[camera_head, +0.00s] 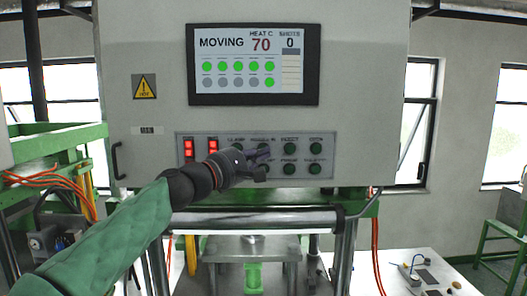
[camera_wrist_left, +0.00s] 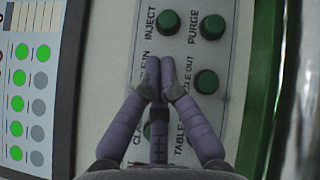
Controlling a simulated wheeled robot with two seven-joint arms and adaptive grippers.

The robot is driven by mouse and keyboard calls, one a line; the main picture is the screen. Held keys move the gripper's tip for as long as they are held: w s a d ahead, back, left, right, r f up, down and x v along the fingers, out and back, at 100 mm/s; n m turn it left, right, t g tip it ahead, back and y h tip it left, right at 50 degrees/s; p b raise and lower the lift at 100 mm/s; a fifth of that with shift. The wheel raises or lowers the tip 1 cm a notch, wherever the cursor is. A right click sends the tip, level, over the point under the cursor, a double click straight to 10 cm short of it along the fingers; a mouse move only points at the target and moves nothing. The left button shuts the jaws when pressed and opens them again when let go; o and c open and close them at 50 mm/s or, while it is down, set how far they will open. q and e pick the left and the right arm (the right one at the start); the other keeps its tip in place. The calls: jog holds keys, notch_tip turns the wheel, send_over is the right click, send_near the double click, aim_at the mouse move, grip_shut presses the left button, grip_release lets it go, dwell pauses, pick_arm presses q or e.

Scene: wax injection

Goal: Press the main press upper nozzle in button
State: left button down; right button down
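The grey button panel (camera_head: 300,170) on the front of the press carries two rows of green buttons. The upper nozzle in button (camera_head: 263,146) is in the top row, partly covered by my left gripper (camera_head: 266,158). In the left wrist view my left gripper (camera_wrist_left: 160,68) has its fingertips together, with nothing between them, over the place beside the nozzle in label. The button there is hidden by the fingers, so I cannot tell whether they touch it. The nozzle out button (camera_wrist_left: 206,81) is beside the fingertips, and the inject button (camera_wrist_left: 168,22) is above them. My right gripper is not in view.
The screen (camera_head: 254,65) above the panel reads MOVING and heat 70. A horizontal metal roller (camera_head: 255,217) runs below the panel. A white table (camera_head: 420,272) stands at the lower right.

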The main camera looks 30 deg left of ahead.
pick_arm(q)
jog(key=shift+s+d, duration=0.45)
jog(key=shift+s, duration=0.25)
jog(key=shift+s+d, duration=0.4)
jog(key=shift+s, duration=0.35)
jog(key=shift+s+d, duration=0.45)
jog(key=shift+s, duration=0.25)
